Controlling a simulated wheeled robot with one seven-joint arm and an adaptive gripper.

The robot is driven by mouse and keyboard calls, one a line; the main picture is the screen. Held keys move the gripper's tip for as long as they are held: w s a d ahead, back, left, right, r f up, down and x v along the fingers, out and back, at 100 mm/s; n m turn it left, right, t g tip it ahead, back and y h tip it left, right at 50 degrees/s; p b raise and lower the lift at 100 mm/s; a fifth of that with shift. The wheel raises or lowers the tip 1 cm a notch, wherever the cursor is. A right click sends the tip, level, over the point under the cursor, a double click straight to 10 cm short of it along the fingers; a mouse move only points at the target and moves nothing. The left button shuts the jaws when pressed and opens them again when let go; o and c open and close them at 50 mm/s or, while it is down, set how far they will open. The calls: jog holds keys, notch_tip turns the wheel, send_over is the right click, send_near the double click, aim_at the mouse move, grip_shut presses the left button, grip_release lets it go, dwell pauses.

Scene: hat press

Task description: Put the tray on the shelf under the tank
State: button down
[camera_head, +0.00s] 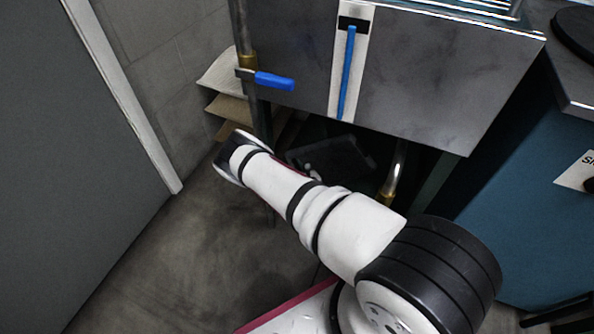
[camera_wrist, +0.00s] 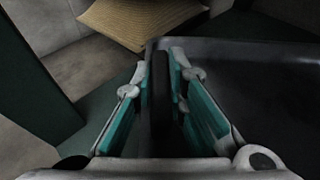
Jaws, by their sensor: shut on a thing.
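The tray (camera_wrist: 250,52) is dark, nearly black, and fills the right of the wrist view. My gripper (camera_wrist: 160,75) has its teal-padded fingers on either side of the tray's wall and is shut on it. In the head view the dark tray (camera_head: 347,158) shows in the shadow below the grey metal tank (camera_head: 430,85); my arm hides part of it. A dark green shelf surface (camera_wrist: 105,88) shows left of the fingers in the wrist view. Whether the tray touches the shelf is too dark to tell.
A blue valve handle (camera_head: 274,81) sticks out at the tank's left. Stacked cardboard or sacks (camera_head: 228,90) stand behind it. A pipe (camera_head: 394,175) comes down under the tank. A blue cabinet (camera_head: 535,200) is at the right. The floor at left is clear.

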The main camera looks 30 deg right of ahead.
jog(key=shift+f, duration=0.1)
jog(key=c, duration=1.6)
grip_release()
jog(key=shift+s, duration=0.3)
jog(key=p+v, duration=0.5)
jog(key=v, duration=0.6)
jog(key=shift+a, duration=0.1)
jog(key=shift+s+r, duration=0.2)
